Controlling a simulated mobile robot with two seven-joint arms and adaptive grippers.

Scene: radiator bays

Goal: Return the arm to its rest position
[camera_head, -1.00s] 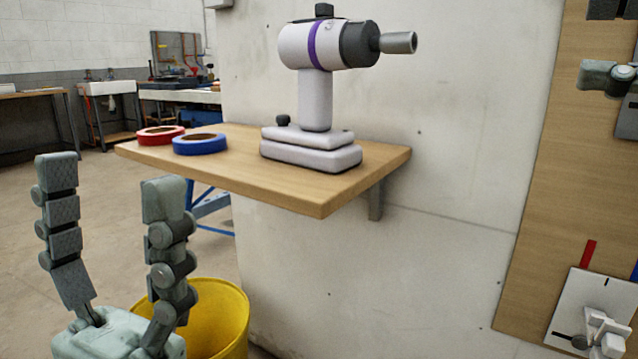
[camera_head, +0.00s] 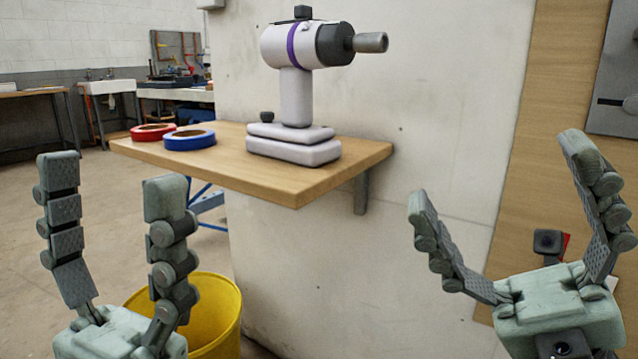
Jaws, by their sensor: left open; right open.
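My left gripper (camera_head: 112,190) is at the lower left, pointing up, with its two fingers wide apart and nothing between them. It is in front of the yellow bucket and left of the wooden shelf. My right gripper (camera_head: 492,175) is at the lower right, tilted, with its fingers spread wide and empty. It is in front of the wall and the wooden panel and hides part of the panel's lower end. Neither gripper touches anything that I can see.
A wooden shelf (camera_head: 240,178) on the wall holds a white and grey device (camera_head: 296,88), a red tape roll (camera_head: 152,131) and a blue tape roll (camera_head: 190,140). A yellow bucket (camera_head: 222,322) stands below. A wooden panel (camera_head: 530,160) with a grey plate (camera_head: 612,80) is at the right.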

